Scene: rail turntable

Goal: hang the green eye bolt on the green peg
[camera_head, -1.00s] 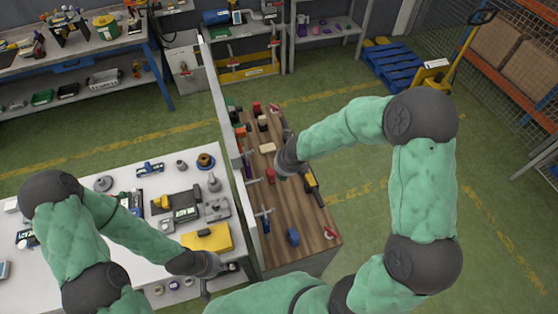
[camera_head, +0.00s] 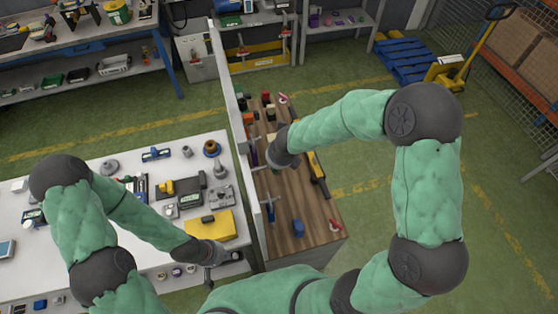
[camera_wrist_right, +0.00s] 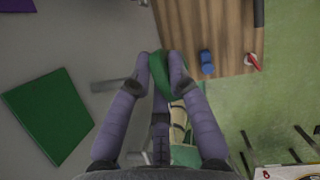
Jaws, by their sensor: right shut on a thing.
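The green eye bolt (camera_wrist_right: 160,78) is pinched between the fingertips of my right gripper (camera_wrist_right: 160,80) in the right wrist view. The fingers hide much of it. A grey upright panel (camera_wrist_right: 75,30) fills the left of that view, with a green square (camera_wrist_right: 50,117) on it. A grey peg (camera_wrist_right: 107,86) sticks out of the panel close to the left finger, apart from the bolt. I cannot tell whether this is the green peg. In the head view my right gripper is mostly hidden by its wrist beside the panel (camera_head: 240,140). My left gripper (camera_head: 232,256) is by the white table's front edge.
The wooden bench (camera_head: 308,205) right of the panel carries a blue object (camera_head: 297,227), a yellow-and-black tool (camera_head: 317,172) and several small parts at its far end. The white table (camera_head: 120,230) holds a yellow case (camera_head: 210,226) and several tools. Green floor is open to the right.

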